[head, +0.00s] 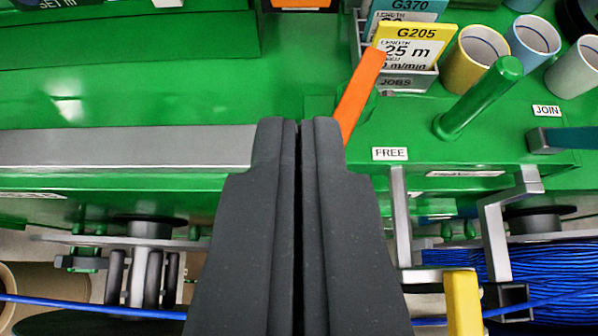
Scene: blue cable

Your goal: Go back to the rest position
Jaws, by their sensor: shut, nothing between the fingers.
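My gripper (299,125) is shut, its two dark fingers pressed together along a thin seam, with nothing held. It reaches up from the bottom middle of the view over the green machine top (180,95). An orange lever (361,92) rises just to the right of the fingertips. Its lower end is hidden behind the gripper. A blue cable (95,308) runs across the bottom, passing behind the gripper, and a blue cable coil (555,268) shows at the lower right.
A green peg (482,97) stands to the right. Cards in a JOBS holder (408,78) and several coloured tubes (478,58) are at the upper right. A FREE label (389,154), grey brackets (495,215) and a yellow part (463,303) lie lower right.

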